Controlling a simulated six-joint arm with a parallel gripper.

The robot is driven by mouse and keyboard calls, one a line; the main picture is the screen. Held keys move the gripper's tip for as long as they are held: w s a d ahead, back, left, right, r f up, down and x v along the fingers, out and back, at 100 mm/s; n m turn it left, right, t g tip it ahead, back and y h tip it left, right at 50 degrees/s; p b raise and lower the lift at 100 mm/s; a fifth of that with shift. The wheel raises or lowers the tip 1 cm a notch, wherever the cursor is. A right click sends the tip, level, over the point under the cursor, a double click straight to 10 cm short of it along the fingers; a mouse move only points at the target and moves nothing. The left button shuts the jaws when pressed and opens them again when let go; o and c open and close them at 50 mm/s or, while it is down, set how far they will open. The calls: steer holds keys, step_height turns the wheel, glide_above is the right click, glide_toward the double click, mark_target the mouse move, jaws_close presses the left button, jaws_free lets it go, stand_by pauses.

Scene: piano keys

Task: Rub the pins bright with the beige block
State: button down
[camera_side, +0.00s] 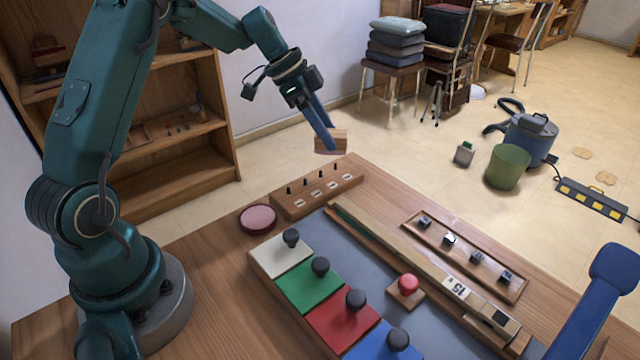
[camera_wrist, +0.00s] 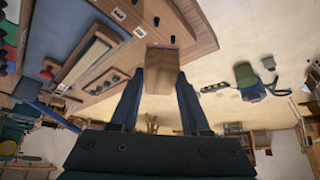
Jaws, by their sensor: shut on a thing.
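My gripper (camera_side: 326,134) is shut on a tan-beige block (camera_side: 333,143) and holds it in the air beyond the back edge of the table, above the pin rack's level. In the wrist view the block (camera_wrist: 162,68) sits between both fingers. The wooden rack (camera_side: 345,187) stands on the table, to the left of and below the block, with several small dark pins (camera_side: 305,182) upright in a row and pale labels in front of them. The block is apart from the pins. The rack also shows at the top of the wrist view (camera_wrist: 200,42).
A round pink pad (camera_side: 258,219) lies left of the rack. White, green, red and blue panels with black knobs (camera_side: 320,267) fill the front. A red button (camera_side: 408,284) and a tray of dark cubes (camera_side: 465,265) are to the right. Air around the block is clear.

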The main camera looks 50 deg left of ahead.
mark_target(317, 150)
steer(key=shift+f, duration=2.35)
steer(key=shift+s+r, duration=0.1)
steer(key=shift+s, duration=4)
steer(key=shift+w, duration=4.1)
steer(key=shift+s, duration=4.05)
steer(key=shift+w, duration=1.85)
steer(key=shift+w+r, duration=0.2)
steer(key=shift+w, duration=0.85)
steer(key=shift+w+a+r, duration=0.15)
steer(key=shift+w+r, duration=0.2)
steer(key=shift+w, duration=0.25)
steer(key=shift+w+f, duration=0.45)
steer(key=shift+w, duration=0.15)
steer(key=shift+s, duration=4.15)
steer(key=shift+w, duration=4.1)
steer(key=shift+s, duration=4.15)
step_height(317, 150, up, 8)
